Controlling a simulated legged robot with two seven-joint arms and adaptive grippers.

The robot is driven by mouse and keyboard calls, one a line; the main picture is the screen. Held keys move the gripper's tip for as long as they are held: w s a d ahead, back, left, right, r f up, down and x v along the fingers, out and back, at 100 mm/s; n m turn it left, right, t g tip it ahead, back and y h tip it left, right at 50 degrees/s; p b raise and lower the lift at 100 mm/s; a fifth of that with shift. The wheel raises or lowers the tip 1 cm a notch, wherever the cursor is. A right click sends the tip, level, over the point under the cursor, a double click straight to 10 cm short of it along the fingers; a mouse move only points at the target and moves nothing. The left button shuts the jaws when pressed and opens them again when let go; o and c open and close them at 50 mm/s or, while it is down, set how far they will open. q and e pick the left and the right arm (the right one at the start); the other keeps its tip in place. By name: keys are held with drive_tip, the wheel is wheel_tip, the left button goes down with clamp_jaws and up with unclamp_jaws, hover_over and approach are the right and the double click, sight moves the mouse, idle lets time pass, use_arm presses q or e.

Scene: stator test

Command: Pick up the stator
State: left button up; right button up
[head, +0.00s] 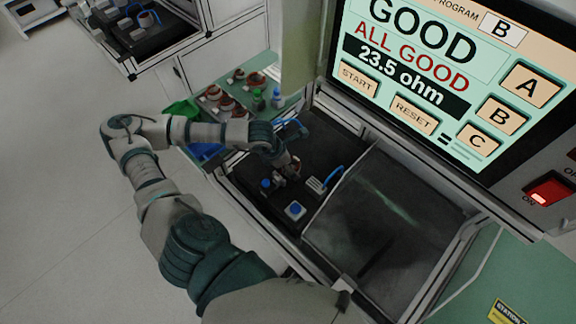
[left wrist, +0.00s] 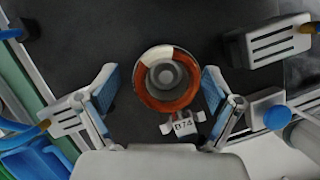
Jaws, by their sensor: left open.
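The stator (left wrist: 143,88), a ring of copper windings around a grey core, sits on the dark test bed in the left wrist view. My left gripper (left wrist: 160,82) is open, with one blue-padded finger on each side of the stator. A gap shows on both sides, wider on the left. In the head view my left gripper (head: 290,166) is low over the test bed, and the stator is mostly hidden by it. My right gripper is not in view.
The test bed (head: 246,178) holds slotted clamps (head: 316,185) with blue cables and a blue button (head: 295,209). A dark panel (head: 385,215) stands to its right. The screen (head: 420,60) reads "GOOD" and "23.5 ohm". Several other stators stand on a side table (head: 262,62) behind.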

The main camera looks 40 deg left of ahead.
use_arm(q)
drive_tip(key=shift+f, duration=0.1)
drive_tip(key=c, duration=0.8)
drive_tip(key=shift+d+r, duration=0.2)
drive_tip(key=shift+d, duration=0.15)
drive_tip(key=c, duration=0.7)
drive_tip(key=shift+c, duration=0.2)
drive_tip(key=shift+a, duration=0.1)
drive_tip(key=shift+a+r, duration=0.1)
drive_tip(key=shift+r, duration=0.2)
wheel_tip(320, 180, up, 9)
